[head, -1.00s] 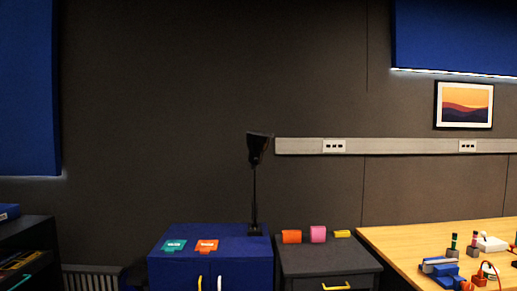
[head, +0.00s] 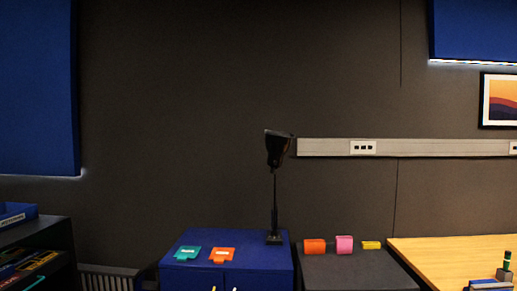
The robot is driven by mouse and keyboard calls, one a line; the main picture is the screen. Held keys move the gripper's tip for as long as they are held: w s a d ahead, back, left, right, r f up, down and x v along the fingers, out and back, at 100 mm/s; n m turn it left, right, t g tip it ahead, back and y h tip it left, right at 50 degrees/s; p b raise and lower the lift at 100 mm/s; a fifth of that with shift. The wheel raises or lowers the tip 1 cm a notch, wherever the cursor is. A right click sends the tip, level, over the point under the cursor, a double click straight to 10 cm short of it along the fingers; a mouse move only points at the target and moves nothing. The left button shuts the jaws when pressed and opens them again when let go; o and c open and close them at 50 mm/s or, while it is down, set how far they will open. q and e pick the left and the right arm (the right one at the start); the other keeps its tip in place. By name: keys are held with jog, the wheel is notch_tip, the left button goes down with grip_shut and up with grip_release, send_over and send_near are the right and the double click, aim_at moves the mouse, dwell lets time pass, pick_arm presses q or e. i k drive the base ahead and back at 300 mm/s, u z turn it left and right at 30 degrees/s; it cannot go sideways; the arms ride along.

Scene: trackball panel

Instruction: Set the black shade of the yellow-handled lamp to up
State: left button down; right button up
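A lamp with a black shade (head: 278,148) stands on the back right part of a blue cabinet (head: 255,260). Its thin black pole (head: 274,200) is upright on a small dark base (head: 274,238). The shade is at the top of the pole, tilted, its narrower end lower. A yellow handle on the lamp cannot be made out at this size. Neither of my grippers is in the head view.
Teal (head: 188,253) and orange (head: 222,255) flat pieces lie on the cabinet. A dark cabinet (head: 350,272) to the right holds orange, pink and yellow items. A wooden table (head: 440,258) is at the right, a dark shelf (head: 40,250) at the left.

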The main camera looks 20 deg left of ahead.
aim_at(277, 146)
jog(key=u, duration=0.05)
jog(key=i, duration=1.4)
jog(key=z, duration=0.65)
